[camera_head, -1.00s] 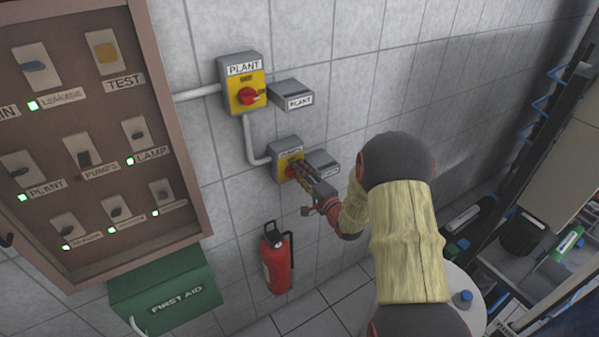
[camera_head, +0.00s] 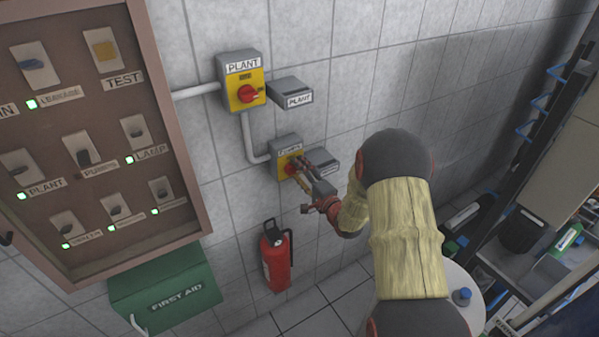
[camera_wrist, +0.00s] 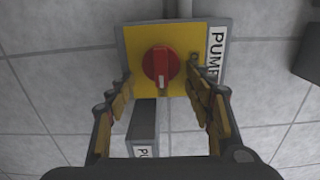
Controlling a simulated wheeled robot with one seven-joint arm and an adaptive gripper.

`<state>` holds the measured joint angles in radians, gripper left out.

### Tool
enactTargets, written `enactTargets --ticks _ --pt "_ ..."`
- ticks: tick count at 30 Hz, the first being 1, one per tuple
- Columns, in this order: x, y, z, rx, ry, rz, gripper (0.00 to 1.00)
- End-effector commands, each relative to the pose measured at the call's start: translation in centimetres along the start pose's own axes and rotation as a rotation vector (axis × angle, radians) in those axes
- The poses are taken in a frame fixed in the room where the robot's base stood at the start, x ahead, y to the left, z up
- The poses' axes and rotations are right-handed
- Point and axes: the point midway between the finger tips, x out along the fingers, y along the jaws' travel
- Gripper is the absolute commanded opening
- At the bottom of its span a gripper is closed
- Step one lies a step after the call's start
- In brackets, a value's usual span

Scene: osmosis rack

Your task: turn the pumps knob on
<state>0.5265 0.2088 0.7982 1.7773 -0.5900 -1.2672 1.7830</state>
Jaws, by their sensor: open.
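The pumps switch box (camera_head: 285,146) is a grey box with a yellow face on the tiled wall, below the PLANT box. Its red knob (camera_wrist: 161,66) shows clearly in the wrist view, its white mark pointing down in that picture. In the head view the knob (camera_head: 291,169) is partly hidden by my gripper (camera_head: 306,178). My gripper also shows in the wrist view (camera_wrist: 163,88), open, with one finger on each side of the knob and a gap on both sides. No contact with the knob shows.
A grey labelled box (camera_head: 322,159) sits beside the pumps switch. The PLANT switch (camera_head: 242,80) is above, with its own grey box (camera_head: 291,92). A fire extinguisher (camera_head: 276,257) hangs below. A control cabinet (camera_head: 175,130) and green first aid box (camera_head: 165,288) are at left.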

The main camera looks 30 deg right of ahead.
Motion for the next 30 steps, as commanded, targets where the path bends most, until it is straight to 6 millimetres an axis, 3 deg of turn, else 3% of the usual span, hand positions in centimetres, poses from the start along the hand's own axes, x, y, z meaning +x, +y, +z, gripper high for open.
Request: enactTargets --ticks 11,14,24,30 --pt "-0.5 -0.1 0.0 -0.001 0.000 -0.001 0.54" --pt "-1.7 -0.1 -0.1 -0.001 0.002 -0.001 0.54" --pt "-8.4 -0.1 -0.1 -0.001 0.003 -0.001 0.54" --pt "-11.1 0.0 -0.2 0.000 0.002 -0.001 0.54"
